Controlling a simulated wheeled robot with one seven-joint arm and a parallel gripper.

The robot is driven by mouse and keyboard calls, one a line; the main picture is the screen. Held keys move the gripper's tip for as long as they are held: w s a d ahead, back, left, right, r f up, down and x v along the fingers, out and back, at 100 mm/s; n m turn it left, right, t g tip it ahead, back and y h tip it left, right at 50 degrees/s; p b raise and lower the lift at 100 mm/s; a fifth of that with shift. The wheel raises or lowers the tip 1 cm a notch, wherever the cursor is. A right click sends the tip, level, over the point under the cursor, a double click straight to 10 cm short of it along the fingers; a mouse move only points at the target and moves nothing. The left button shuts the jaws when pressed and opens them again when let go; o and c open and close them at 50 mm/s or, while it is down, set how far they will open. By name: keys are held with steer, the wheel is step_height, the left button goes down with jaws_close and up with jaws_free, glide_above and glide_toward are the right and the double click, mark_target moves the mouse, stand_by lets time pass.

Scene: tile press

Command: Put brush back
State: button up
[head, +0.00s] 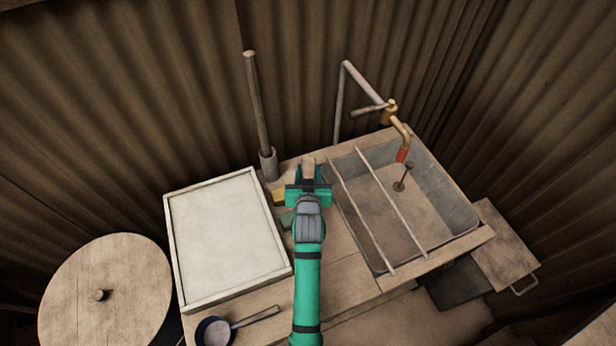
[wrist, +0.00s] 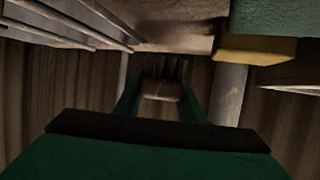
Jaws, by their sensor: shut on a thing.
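My gripper (head: 308,178) is over the back of the wooden counter, left of the sink. Its green fingers are shut on a pale wooden piece, apparently the brush (head: 308,163). In the wrist view the brush (wrist: 162,90) sits between the fingers, with darker strands or ridges at its far end. Its lower part is hidden by my gripper. A grey cylinder holder (head: 268,165) with a long wooden stick (head: 257,105) in it stands to the left of the gripper. The holder also shows in the wrist view (wrist: 228,95), apart from the brush.
A yellow block (head: 278,196) and a green block (head: 287,218) lie just left of my gripper. A framed white board (head: 228,240) is further left. The sink (head: 445,190), crossed by two rods, and a brass tap (head: 390,115) are right. A blue pan (head: 213,330) is in front.

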mark_target(308, 177)
steer(key=shift+w+f, duration=0.35)
steer(key=shift+f, duration=0.05)
steer(key=shift+w+f, duration=0.15)
steer(key=shift+f, duration=1.45)
steer(key=shift+f, duration=0.2)
steer(key=o, duration=1.1)
steer(key=shift+r, duration=0.1)
steer(key=shift+r, duration=0.15)
steer(key=v, duration=1.2)
